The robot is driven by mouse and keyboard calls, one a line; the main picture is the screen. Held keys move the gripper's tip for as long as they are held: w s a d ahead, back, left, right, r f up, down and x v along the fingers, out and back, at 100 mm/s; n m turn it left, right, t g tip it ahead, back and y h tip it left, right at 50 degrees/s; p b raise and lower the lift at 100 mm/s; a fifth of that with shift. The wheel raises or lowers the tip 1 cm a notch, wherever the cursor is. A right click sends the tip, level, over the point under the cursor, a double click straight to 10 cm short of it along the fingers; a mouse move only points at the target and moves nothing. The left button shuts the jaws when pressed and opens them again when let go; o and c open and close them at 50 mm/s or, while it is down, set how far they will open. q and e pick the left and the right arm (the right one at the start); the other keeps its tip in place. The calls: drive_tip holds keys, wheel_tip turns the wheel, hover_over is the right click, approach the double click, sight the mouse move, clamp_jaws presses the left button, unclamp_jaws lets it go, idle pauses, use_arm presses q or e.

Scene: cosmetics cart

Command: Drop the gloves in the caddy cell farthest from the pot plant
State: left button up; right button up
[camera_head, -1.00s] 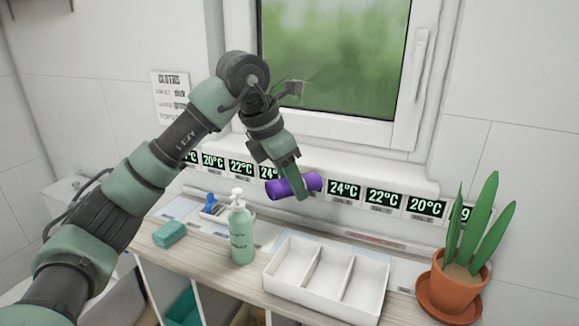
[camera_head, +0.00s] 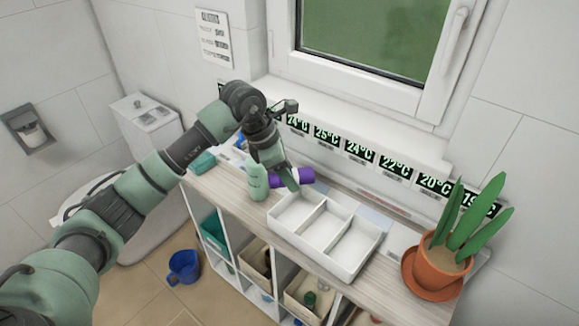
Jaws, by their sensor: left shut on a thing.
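The gloves are a rolled purple bundle (camera_head: 306,176). My left gripper (camera_head: 291,182) is shut on the bundle and holds it just above the back of the caddy's left end. The gripper's fingers hide the bundle's middle. The white caddy (camera_head: 306,250) stands on the wooden top with three empty cells in a row. The pot plant (camera_head: 444,262) stands to the caddy's right in a terracotta pot on a saucer. The left cell (camera_head: 290,211) is the farthest from the plant. My right gripper is not in view.
A green pump bottle (camera_head: 257,183) stands close to the caddy's left end, beside my gripper. A teal sponge (camera_head: 203,162) lies farther left. Temperature cards (camera_head: 360,155) line the ledge below the window. Shelf bins sit below, and a blue mug (camera_head: 184,267) is on the floor.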

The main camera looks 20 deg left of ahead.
use_arm(q)
wheel_tip(320, 180, down, 2)
drive_tip(key=shift+d+f+b, duration=0.15)
drive_tip(key=shift+f+b, duration=0.05)
drive_tip(key=shift+b, duration=0.25)
drive_tip(key=shift+f, duration=0.45)
drive_tip(key=o, duration=1.5)
drive_tip(key=shift+c, duration=0.2)
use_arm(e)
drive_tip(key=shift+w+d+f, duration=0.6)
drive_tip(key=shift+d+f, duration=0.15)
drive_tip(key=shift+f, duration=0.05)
use_arm(q)
drive_tip(key=b+v, duration=0.2)
drive_tip(key=v, duration=0.5)
drive_tip(key=shift+r, duration=0.5)
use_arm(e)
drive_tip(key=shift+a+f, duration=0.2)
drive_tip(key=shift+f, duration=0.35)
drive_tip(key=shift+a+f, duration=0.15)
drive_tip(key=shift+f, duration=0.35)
use_arm(q)
drive_tip(key=shift+s+f, duration=0.1)
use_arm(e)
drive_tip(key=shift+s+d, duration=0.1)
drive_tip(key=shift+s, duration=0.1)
